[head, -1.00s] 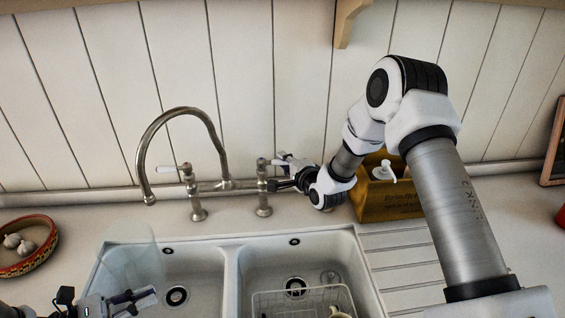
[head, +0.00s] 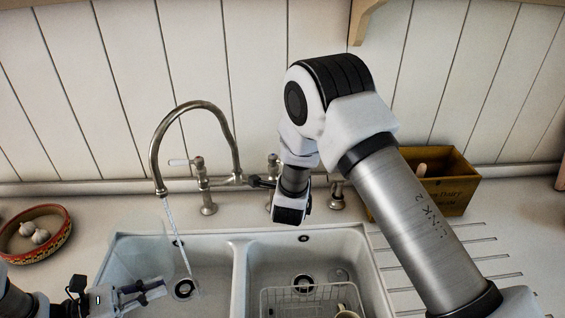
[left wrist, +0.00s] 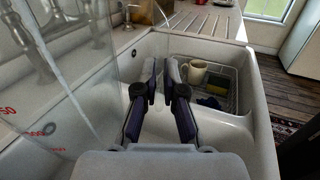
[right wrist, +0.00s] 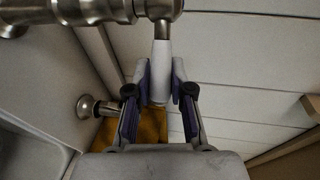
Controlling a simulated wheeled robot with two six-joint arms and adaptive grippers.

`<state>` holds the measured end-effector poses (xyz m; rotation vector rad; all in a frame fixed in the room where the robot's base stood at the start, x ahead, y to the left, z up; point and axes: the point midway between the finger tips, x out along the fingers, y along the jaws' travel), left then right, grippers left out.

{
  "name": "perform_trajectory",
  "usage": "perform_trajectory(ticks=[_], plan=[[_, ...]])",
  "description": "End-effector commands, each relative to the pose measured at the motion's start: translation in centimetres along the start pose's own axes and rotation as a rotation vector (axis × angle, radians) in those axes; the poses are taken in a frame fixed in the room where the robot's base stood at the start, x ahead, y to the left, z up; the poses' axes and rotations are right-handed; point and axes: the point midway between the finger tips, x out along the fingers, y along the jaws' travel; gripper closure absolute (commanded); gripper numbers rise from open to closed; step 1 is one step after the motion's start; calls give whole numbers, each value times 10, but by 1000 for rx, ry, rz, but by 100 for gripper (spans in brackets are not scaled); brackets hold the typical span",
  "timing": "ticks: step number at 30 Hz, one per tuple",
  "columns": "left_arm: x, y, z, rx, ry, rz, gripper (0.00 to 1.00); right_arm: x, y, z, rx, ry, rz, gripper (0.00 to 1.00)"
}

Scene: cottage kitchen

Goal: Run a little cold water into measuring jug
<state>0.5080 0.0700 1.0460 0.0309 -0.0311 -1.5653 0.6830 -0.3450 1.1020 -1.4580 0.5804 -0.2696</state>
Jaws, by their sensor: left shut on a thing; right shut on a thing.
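The measuring jug (left wrist: 75,110) is clear with red marks, at the left of the left wrist view. My left gripper (left wrist: 160,85) is shut on it; in the head view this gripper (head: 150,290) is over the left basin. My right gripper (right wrist: 160,85) is shut on the white tap lever (right wrist: 161,70). In the head view my right arm mostly hides that lever.
The right basin holds a wire rack (head: 285,299) with a mug (head: 345,311), also seen in the left wrist view. A wooden box (head: 440,185) stands right of the tap. A bowl of garlic (head: 38,245) is at the left. The drainer (head: 450,250) is clear.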

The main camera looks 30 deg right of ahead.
Motion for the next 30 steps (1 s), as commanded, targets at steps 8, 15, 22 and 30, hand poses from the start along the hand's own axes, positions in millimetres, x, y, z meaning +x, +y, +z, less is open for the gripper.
perform_trajectory(ticks=[8,15,22,30], plan=[[0,0,0,1,0,0,100,-14,2,12,51,247,-8,100],[0,0,0,1,0,0,100,-23,4,20,96,441,-11,100],[0,0,0,1,0,0,100,-28,5,25,123,563,-11,100],[0,0,0,1,0,0,100,-31,5,28,134,623,-8,100]])
